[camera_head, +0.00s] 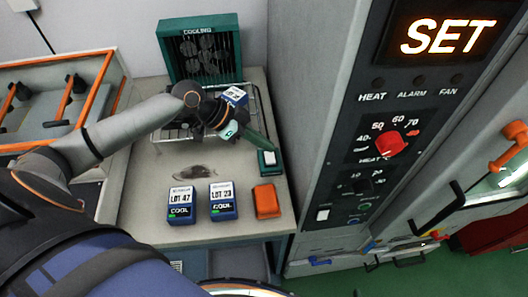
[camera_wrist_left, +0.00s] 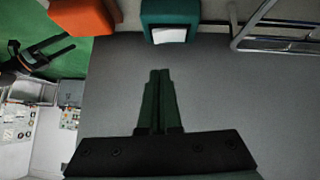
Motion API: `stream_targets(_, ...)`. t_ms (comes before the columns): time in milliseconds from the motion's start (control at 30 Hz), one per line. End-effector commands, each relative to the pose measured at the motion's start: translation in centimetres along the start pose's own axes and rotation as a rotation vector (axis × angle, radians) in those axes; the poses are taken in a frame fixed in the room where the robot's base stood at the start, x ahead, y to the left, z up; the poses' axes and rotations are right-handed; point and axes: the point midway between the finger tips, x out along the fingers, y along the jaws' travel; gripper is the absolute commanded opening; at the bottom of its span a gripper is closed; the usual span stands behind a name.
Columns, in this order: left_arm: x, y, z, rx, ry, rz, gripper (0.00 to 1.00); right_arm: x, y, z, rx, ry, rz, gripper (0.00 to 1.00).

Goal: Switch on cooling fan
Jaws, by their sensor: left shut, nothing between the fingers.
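The cooling fan (camera_head: 200,50) is a dark green box with a grille, labelled COOLING, at the back of the grey table. A small green switch box (camera_head: 265,170) with a white rocker (camera_head: 269,158) sits at the table's right edge. It also shows at the top of the left wrist view (camera_wrist_left: 168,14), its white rocker (camera_wrist_left: 169,35) facing the fingers. My left gripper (camera_head: 268,147) has green fingers, shut and empty, pointing at the switch box. In the left wrist view its fingertips (camera_wrist_left: 159,72) stop short of the rocker. Contact is not visible. My right gripper is not in view.
Two blue-and-white lot boxes (camera_head: 181,204) (camera_head: 222,201) and an orange block (camera_head: 266,201) stand at the table's front. Another blue-and-white box (camera_head: 235,96) is by a wire rack (camera_head: 172,132) behind my gripper. A tall control panel (camera_head: 385,110) with a lit SET display stands right.

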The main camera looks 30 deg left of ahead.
Motion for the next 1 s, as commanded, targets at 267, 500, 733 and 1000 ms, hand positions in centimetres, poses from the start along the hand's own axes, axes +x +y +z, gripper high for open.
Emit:
stream_targets(267,2.4,0.0,2.5,-0.002,-0.001,0.0,0.0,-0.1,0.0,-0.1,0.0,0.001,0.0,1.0)
stream_targets(500,2.8,0.0,2.9,-0.001,0.0,-0.001,0.0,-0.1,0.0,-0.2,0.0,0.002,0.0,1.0)
stream_targets(733,2.9,0.1,3.1,-0.002,-0.001,0.0,0.0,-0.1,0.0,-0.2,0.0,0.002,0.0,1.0)
stream_targets(1000,3.3,0.2,3.5,-0.001,-0.002,0.001,0.0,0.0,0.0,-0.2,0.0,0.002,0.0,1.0)
